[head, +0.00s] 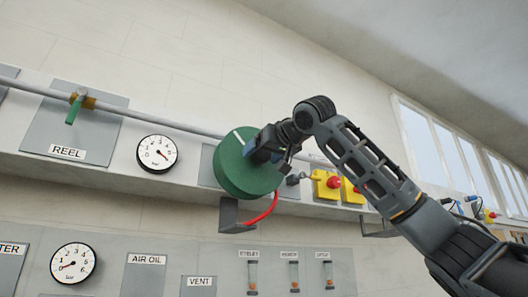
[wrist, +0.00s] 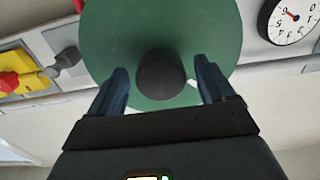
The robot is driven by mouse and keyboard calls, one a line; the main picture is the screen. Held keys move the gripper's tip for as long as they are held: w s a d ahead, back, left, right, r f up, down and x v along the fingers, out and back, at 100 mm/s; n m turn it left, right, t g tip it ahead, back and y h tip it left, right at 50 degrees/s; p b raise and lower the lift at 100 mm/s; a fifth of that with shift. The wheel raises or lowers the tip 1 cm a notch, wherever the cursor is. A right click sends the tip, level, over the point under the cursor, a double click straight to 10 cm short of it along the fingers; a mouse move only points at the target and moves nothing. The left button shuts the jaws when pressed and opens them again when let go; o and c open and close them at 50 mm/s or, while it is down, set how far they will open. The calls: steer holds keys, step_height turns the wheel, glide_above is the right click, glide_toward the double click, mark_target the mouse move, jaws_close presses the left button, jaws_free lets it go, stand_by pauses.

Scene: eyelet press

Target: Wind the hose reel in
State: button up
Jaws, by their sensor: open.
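The hose reel is a large green disc (head: 245,172) mounted on the wall panel, with a white line on its upper edge. A red hose (head: 263,212) hangs from its lower right. The reel's face (wrist: 120,28) fills the upper middle of the wrist view. A dark round knob (wrist: 162,74) stands out from that face. My gripper (wrist: 163,88) is open, with one blue finger on each side of the knob. I cannot tell whether the fingers touch it. In the head view my gripper (head: 256,146) covers part of the reel's face and hides the knob.
A green-handled valve (head: 75,108) sits above the REEL label (head: 67,152) at left. A round gauge (head: 157,153) is left of the reel. Yellow boxes with red buttons (head: 326,184) are close on its right. A grey bracket (head: 234,216) is below the reel.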

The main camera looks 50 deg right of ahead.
steer(key=shift+c, duration=0.3)
steer(key=c, duration=1.4)
steer(key=shift+c, duration=0.2)
